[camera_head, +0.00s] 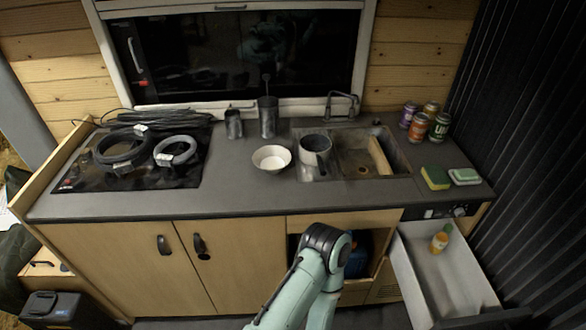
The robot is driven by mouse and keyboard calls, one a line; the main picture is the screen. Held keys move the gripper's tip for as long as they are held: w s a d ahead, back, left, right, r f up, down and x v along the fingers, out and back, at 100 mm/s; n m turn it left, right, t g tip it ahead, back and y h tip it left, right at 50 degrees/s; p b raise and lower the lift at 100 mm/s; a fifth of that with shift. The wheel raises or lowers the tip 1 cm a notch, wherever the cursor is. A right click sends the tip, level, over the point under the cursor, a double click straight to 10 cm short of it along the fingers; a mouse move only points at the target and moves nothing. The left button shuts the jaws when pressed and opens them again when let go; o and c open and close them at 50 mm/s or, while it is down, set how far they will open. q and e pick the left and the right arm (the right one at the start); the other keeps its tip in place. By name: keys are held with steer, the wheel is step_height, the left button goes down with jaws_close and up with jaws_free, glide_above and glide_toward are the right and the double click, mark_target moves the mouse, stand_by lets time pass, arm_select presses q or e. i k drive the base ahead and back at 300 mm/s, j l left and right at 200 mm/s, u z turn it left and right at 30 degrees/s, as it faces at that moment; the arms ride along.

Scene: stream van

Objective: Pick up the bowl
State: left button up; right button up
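The white bowl (271,158) stands upright on the dark countertop, just left of the sink. It looks empty, and nothing touches it from above. A teal link of one of my arms rises from the bottom edge, bends at a dark joint below the counter's front edge and runs back down. No fingers show, so neither gripper is in view.
A metal pot (315,152) stands close right of the bowl, by the sink (362,165). Metal cups (234,124) stand behind it. Cable coils (175,151) cover the hob. Cans (418,128) and sponges (435,178) are at right. A drawer (438,270) is open.

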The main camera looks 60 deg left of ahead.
mark_target(267, 151)
steer(key=k+j+u, duration=0.1)
steer(key=u, duration=1.95)
steer(key=k+j, duration=0.05)
steer(key=j, duration=0.05)
